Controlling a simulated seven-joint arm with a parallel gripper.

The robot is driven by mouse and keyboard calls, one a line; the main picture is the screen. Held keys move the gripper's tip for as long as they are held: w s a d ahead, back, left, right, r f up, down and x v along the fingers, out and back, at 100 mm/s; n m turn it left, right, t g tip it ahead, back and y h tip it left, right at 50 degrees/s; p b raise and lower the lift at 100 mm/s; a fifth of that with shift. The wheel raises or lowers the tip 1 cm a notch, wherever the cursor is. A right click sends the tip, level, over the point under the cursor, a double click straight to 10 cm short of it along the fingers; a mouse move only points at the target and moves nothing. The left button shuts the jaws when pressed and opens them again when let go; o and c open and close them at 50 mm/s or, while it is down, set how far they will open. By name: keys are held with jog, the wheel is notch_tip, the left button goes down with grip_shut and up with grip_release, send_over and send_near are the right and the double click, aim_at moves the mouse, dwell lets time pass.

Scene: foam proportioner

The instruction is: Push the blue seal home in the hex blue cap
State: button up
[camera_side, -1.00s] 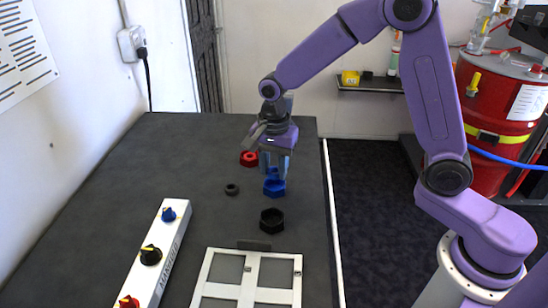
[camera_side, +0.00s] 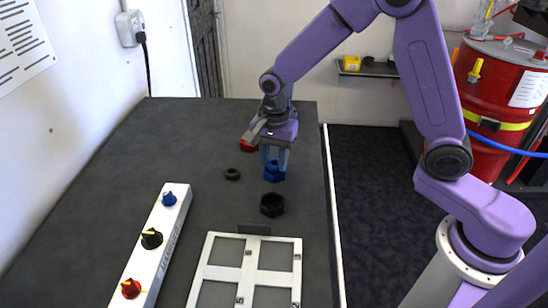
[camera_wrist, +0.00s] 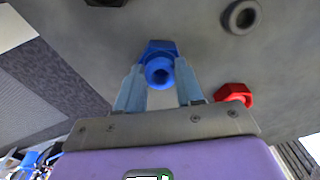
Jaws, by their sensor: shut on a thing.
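The hex blue cap (camera_side: 275,176) stands on the dark table, beneath my gripper (camera_side: 275,161). In the wrist view the cap (camera_wrist: 156,47) shows its hex edge behind the blue seal. In the side view the fingers partly hide the seal.
A black ring (camera_side: 233,174) lies to the left and a black hex cap (camera_side: 272,205) in front. A white framed tray (camera_side: 246,266) and a knob panel (camera_side: 151,240) are nearer. Table between them is clear.

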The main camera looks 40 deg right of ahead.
jog(key=o, duration=1.4)
jog(key=shift+r, duration=0.1)
jog(key=shift+r, duration=2.9)
jog(key=shift+r+n, duration=0.15)
jog(key=shift+n, duration=0.15)
jog(key=c, duration=1)
jog(key=shift+w+r+n, duration=0.1)
jog(key=shift+r+n, duration=0.15)
jog(key=shift+n, duration=0.05)
jog(key=c, duration=0.5)
jog(key=shift+d+r+n, duration=0.2)
jog(key=shift+r+n, duration=0.35)
jog(key=shift+n, duration=0.45)
grip_shut()
jog(key=shift+f, duration=3.2)
